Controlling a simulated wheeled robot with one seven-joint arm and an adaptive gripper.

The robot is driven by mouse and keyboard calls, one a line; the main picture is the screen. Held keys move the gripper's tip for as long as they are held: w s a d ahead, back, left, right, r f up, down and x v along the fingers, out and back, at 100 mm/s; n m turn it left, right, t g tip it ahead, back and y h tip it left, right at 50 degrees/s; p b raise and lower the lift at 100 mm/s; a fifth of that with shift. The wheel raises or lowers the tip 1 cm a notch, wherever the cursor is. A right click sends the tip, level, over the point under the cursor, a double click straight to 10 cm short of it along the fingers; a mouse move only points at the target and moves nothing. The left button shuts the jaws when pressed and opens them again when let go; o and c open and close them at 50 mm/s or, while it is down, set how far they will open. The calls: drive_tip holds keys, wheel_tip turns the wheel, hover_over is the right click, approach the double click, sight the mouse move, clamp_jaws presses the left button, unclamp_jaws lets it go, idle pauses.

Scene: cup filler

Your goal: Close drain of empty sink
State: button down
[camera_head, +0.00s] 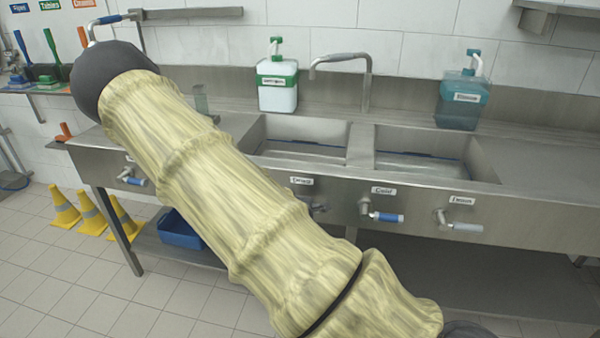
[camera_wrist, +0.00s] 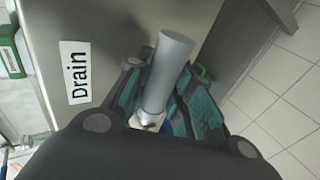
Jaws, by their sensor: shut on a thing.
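In the wrist view a smooth grey cylindrical handle (camera_wrist: 168,70) stands out between the teal-padded fingers of my gripper (camera_wrist: 163,92). The gripper is shut on this handle, near its metal base. A white label reading "Drain" (camera_wrist: 76,72) is on the steel panel to its left. In the head view the steel sink has a left basin (camera_head: 300,133) and a right basin (camera_head: 425,143). I cannot tell whether either holds water. My arm covers part of the sink front there, and hides my gripper.
Other valves on the sink front include two right ones (camera_head: 385,216) (camera_head: 460,226) and a far left one (camera_head: 133,180). A white-and-green dispenser (camera_head: 277,85) and a teal dispenser (camera_head: 462,100) stand on the counter. A tap (camera_head: 342,60) stands behind the basins. Yellow cones (camera_head: 92,213) stand on the floor.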

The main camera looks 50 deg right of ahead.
drive_tip(key=shift+s, duration=0.1)
drive_tip(key=c, duration=1.2)
unclamp_jaws()
drive_tip(key=shift+c, duration=0.2)
drive_tip(key=shift+r, duration=0.1)
drive_tip(key=v, duration=1.2)
drive_tip(key=s+a+f+m+g+y+p, duration=0.1)
drive_tip(key=s+a+f+m+g+y, duration=0.1)
drive_tip(key=s+a+f, duration=0.6)
drive_tip(key=s+a+f+m+g+y+p, duration=0.2)
drive_tip(key=s+a+f+y, duration=0.3)
drive_tip(key=a+f, duration=0.9)
drive_tip(key=s+f+m+g, duration=0.1)
drive_tip(key=s+f, duration=0.2)
drive_tip(key=shift+s+f, duration=0.3)
drive_tip(key=shift+s, duration=0.05)
drive_tip(key=s+a+f, duration=0.1)
drive_tip(key=a, duration=0.1)
drive_tip(key=s+a+f+m+g+y, duration=0.1)
drive_tip(key=s+a, duration=0.1)
drive_tip(key=a, duration=0.1)
drive_tip(key=s+a+m+y, duration=0.1)
drive_tip(key=s+a, duration=0.1)
drive_tip(key=a, duration=0.1)
drive_tip(key=shift+s+a+f+p, duration=0.1)
drive_tip(key=shift+s+f+p, duration=0.15)
drive_tip(key=shift+f+p, duration=0.15)
drive_tip(key=shift+c, duration=0.4)
